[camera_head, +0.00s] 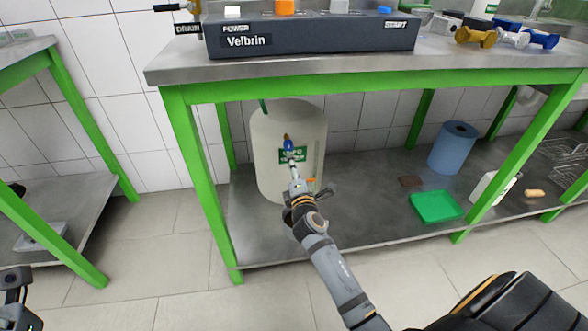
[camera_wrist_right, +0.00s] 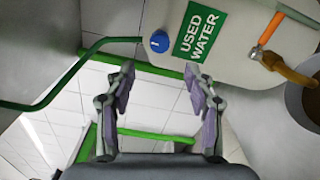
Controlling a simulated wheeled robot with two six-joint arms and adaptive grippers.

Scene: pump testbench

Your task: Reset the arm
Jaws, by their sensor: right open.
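My right arm reaches in from the bottom of the head view to a pale tank (camera_head: 265,140) under the bench. My right gripper (camera_head: 295,178) is in front of the tank. In the right wrist view my right gripper (camera_wrist_right: 160,80) is open, with nothing between its fingers. Beyond it, the tank (camera_wrist_right: 235,25) shows a green "USED WATER" label (camera_wrist_right: 200,32) and a blue round part (camera_wrist_right: 159,41). Part of my left gripper (camera_head: 15,285) shows at the lower left edge; its jaws are unclear.
The bench has green legs (camera_head: 200,180) close to the tank and a grey "Velbrin" console (camera_head: 310,38) on top. A green hose (camera_wrist_right: 60,85) and a brass tap (camera_wrist_right: 290,72) with an orange handle show by the tank. A green tray (camera_head: 436,207) and blue roll (camera_head: 453,148) stand right.

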